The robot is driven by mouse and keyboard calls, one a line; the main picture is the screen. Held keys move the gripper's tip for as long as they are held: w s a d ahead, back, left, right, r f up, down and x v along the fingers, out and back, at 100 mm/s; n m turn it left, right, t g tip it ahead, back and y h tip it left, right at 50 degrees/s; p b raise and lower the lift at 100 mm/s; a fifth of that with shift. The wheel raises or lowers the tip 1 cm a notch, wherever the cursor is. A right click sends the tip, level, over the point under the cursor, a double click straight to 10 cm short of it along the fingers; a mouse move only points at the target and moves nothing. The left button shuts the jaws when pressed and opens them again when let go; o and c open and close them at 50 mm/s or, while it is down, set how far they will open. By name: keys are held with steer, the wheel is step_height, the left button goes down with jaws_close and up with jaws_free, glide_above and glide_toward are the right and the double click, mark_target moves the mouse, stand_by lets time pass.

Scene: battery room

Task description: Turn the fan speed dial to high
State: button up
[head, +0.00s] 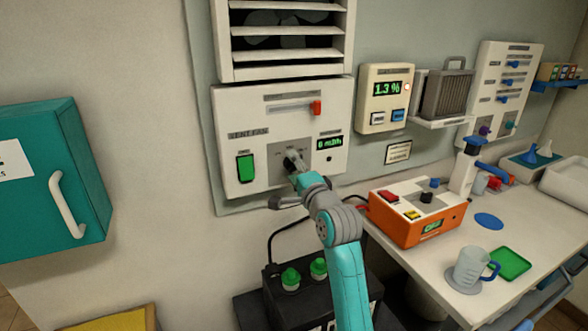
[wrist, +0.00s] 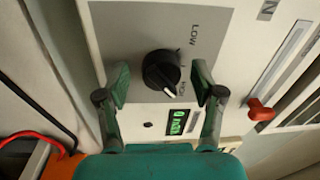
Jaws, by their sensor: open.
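The vent fan panel (head: 226,116) is a pale wall box with a green rocker switch (head: 245,168) and a small display (head: 329,143) that appears to read 0. Its black round dial (wrist: 158,66) sits on a grey plate in the wrist view. The dial's white pointer mark faces down and slightly right in that picture. A LOW label is at the upper right of the dial; another label beside it is too blurred to read. My gripper (wrist: 162,88) is open, with one finger on each side of the dial, apparently not touching. In the head view, my gripper (head: 298,176) partly covers the dial.
A slider with a red handle (head: 317,107) is above the dial, under a louvred vent (head: 288,40). A teal cabinet (head: 50,180) hangs at left. An orange box (head: 420,222) stands on the bench at right. A black battery (head: 308,292) with green caps is below.

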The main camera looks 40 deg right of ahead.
steer(key=v, duration=1.2)
steer(key=shift+f, duration=0.1)
steer(key=s+a+f+n+g+y, duration=0.1)
steer(key=s+a+f+n, duration=0.3)
steer(key=f, duration=0.3)
steer(key=s+a+f+n, duration=0.2)
steer(key=s+a+f, duration=0.3)
steer(key=f, duration=0.2)
steer(key=s+a+f+n+g+y, duration=0.1)
steer(key=s+a+f+n, duration=0.1)
steer(key=s+a+f, duration=0.45)
steer(key=s+a+f+n+y, duration=0.1)
steer(key=s+a+f+n, duration=0.1)
steer(key=s+n, duration=0.2)
steer(key=s+a+f+n+y, duration=0.1)
steer(key=s+a+f+n, duration=0.1)
steer(key=s, duration=0.9)
steer(key=s+a+f+n+g+y, duration=0.1)
steer(key=s+a+f+n, duration=0.1)
steer(key=s+n, duration=0.4)
steer(key=shift+s+a, duration=0.7)
steer(key=shift+s, duration=0.4)
